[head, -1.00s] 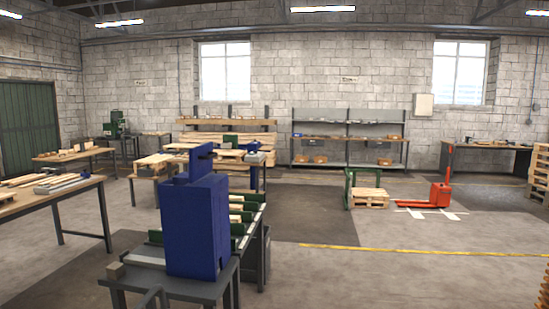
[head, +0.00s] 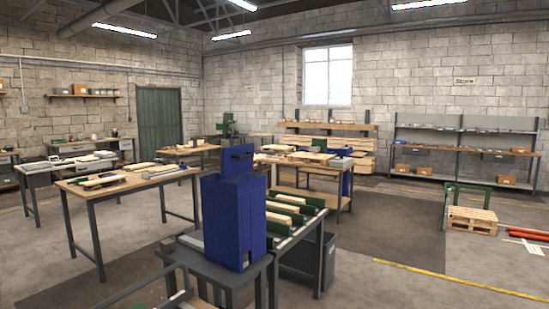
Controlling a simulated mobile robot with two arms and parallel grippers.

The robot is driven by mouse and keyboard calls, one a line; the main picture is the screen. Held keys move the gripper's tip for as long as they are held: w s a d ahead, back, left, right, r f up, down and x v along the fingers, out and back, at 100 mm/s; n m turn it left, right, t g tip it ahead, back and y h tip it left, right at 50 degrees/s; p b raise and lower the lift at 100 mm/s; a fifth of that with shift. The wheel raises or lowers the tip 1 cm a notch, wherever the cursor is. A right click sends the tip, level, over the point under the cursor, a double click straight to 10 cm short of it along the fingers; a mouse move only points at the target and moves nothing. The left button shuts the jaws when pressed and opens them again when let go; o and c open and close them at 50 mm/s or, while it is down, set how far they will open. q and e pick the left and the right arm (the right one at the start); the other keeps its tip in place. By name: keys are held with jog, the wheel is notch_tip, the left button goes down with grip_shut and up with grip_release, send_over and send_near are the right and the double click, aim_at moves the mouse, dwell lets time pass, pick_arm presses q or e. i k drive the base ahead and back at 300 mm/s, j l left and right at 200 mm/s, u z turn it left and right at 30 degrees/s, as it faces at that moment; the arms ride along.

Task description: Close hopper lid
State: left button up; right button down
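The blue hopper (head: 235,220) is a tall box on a grey metal stand, left of centre in the head view. Its lid (head: 238,162) is a blue panel standing up above the hopper's top, so the lid is open. A dark bar, perhaps a handle, shows near the lid's upper edge. The inside of the hopper is hidden from this angle. Neither of my grippers is in view.
A grey stand (head: 213,270) carries the hopper. A conveyor with green dividers and wooden pieces (head: 290,208) adjoins it behind right. A wooden workbench (head: 125,185) is to the left. Open floor with a yellow line (head: 450,277) lies to the right.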

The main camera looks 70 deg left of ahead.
aim_at(243, 161)
jog(key=i+u, duration=0.5)
jog(key=i+l+u, duration=0.25)
jog(key=i+u, duration=0.2)
jog(key=i, duration=0.15)
